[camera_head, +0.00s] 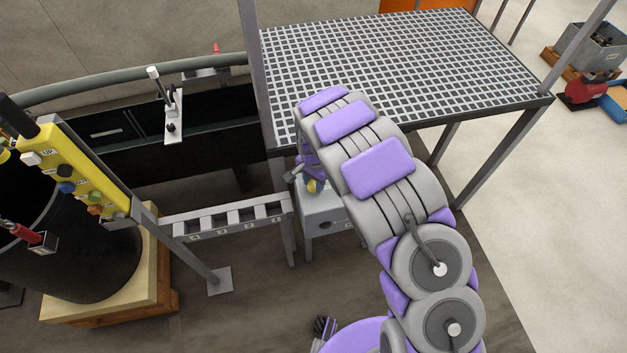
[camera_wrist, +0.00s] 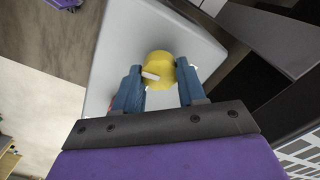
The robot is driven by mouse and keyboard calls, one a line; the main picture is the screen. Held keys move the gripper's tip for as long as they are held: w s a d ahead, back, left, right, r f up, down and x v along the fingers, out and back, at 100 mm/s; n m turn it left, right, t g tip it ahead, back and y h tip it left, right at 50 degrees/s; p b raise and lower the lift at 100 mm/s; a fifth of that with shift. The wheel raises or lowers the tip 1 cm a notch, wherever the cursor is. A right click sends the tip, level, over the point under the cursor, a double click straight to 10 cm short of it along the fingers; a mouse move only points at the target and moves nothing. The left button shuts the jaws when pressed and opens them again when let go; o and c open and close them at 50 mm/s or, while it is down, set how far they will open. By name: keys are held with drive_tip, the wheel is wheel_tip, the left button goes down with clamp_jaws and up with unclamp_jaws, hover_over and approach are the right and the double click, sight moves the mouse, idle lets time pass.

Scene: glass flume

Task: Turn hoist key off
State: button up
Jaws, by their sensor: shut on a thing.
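A round yellow knob (camera_wrist: 160,68) with a pale bar on its face is in the wrist view, in front of a light grey surface. My arm hides part of the box and most of the gripper in the head view. I see no label marking the knob as the hoist key.
A yellow control panel (camera_head: 75,172) with several buttons stands at left. A slotted rack (camera_head: 225,218) is left of the box. The grated platform (camera_head: 400,65) and its legs are close to my arm. Pale floor at right (camera_head: 545,200) is clear.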

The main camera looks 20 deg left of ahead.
sight(312, 182)
drive_tip(key=shift+s+m, duration=0.1)
drive_tip(key=shift+m, duration=0.5)
drive_tip(key=o, duration=0.8)
drive_tip(key=shift+s+a+r, duration=0.1)
drive_tip(key=shift+s+a, duration=0.05)
drive_tip(key=shift+o, duration=1.2)
drive_tip(key=shift+a, duration=0.1)
drive_tip(key=shift+w+d+r, duration=0.2)
drive_tip(key=shift+r, duration=0.25)
wheel_tip(312, 182, up, 16)
drive_tip(key=p, duration=0.1)
drive_tip(key=shift+a+p, duration=0.2)
drive_tip(key=shift+p, duration=0.2)
drive_tip(key=shift+r, duration=0.1)
